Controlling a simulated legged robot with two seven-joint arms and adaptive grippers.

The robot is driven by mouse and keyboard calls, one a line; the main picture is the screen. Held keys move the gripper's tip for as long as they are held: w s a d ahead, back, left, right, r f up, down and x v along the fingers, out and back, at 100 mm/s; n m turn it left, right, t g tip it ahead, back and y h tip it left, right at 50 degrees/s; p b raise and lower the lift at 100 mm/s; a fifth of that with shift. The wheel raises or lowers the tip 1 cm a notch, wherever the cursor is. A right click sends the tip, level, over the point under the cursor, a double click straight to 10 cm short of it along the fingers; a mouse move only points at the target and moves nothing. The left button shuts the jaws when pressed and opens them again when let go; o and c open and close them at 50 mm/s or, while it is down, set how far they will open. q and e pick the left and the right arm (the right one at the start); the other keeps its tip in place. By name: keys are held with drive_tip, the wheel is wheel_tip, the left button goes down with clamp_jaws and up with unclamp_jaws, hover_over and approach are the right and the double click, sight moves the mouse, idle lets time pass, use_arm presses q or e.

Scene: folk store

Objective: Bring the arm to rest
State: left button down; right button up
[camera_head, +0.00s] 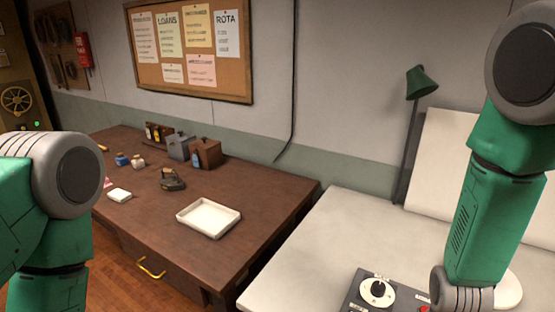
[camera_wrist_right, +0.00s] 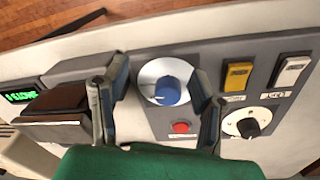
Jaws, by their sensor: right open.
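My right arm (camera_head: 480,200) is green with grey joints and hangs down at the right of the head view. Its gripper is outside that view. In the right wrist view my right gripper (camera_wrist_right: 160,85) is open, its two fingers apart on either side of a blue knob on a white dial (camera_wrist_right: 146,78). Whether the fingers touch the knob I cannot tell. My left arm (camera_head: 45,220) shows at the left edge of the head view, bent, with its gripper out of frame.
A grey control panel (camera_head: 352,300) lies on the white counter (camera_head: 300,245). In the wrist view it bears a red button (camera_wrist_right: 180,127), a yellow switch (camera_wrist_right: 238,75) and a black knob (camera_wrist_right: 248,127). A green lamp (camera_head: 421,82) stands behind. A brown desk (camera_head: 255,195) holds a white tray (camera_head: 208,218).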

drive_tip(key=s+f+n+y, duration=0.1)
drive_tip(key=s+f+n, duration=0.35)
drive_tip(key=s, duration=0.55)
drive_tip(key=s+f+n, duration=0.4)
drive_tip(key=s+n, duration=0.2)
drive_tip(key=s, duration=0.4)
drive_tip(key=w+a+f+n+b, duration=0.1)
drive_tip(key=w+f+b, duration=0.2)
drive_tip(key=f+b, duration=1.2)
drive_tip(key=shift+w+a+t, duration=0.2)
drive_tip(key=shift+a+t, duration=0.15)
drive_tip(key=shift+t, duration=0.05)
drive_tip(key=shift+r, duration=0.1)
drive_tip(key=shift+w, duration=0.1)
